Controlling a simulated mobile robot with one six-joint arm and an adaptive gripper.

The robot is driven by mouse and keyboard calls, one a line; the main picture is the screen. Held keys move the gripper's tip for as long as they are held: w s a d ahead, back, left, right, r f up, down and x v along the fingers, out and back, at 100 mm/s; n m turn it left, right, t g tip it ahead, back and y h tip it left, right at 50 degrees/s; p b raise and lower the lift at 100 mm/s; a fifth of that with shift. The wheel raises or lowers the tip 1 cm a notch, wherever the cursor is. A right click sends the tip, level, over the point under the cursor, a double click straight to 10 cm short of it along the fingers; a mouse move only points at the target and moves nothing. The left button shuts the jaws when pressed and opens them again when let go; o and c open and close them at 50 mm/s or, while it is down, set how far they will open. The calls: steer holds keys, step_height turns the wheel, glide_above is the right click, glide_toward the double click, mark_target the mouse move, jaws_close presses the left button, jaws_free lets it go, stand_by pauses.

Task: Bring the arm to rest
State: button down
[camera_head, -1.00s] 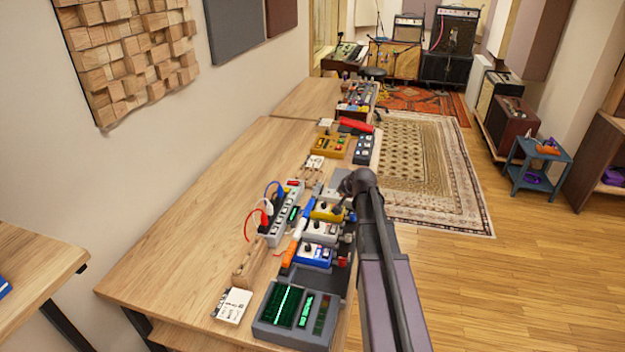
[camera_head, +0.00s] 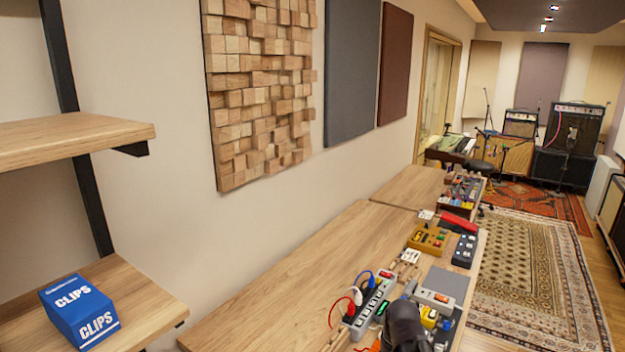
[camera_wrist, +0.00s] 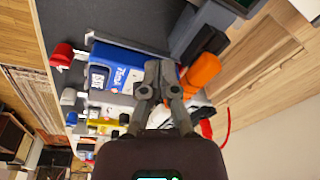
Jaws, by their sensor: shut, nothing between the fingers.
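My gripper (camera_wrist: 160,80) shows in the wrist view with its two grey fingers drawn together and nothing between them. It points over a blue pedal (camera_wrist: 118,76), with an orange handle-like object (camera_wrist: 202,72) just to the right of the fingertips. I cannot tell the exact gap above the pedal. In the head view a dark part of my arm shows at the bottom edge, over the pedals on the table (camera_head: 290,265). The gripper itself is hidden or out of frame there.
A blue clips box (camera_head: 80,312) sits on a shelf at left. The table's left part is bare.

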steer(key=shift+n+g+h, duration=0.3)
steer(key=shift+n+g, duration=0.3)
steer(key=shift+g, duration=0.1)
steer(key=s, duration=0.1)
steer(key=s+a, duration=0.1)
steer(key=s, duration=0.1)
steer(key=s+a, duration=0.1)
steer(key=s, duration=0.1)
steer(key=shift+s, duration=0.15)
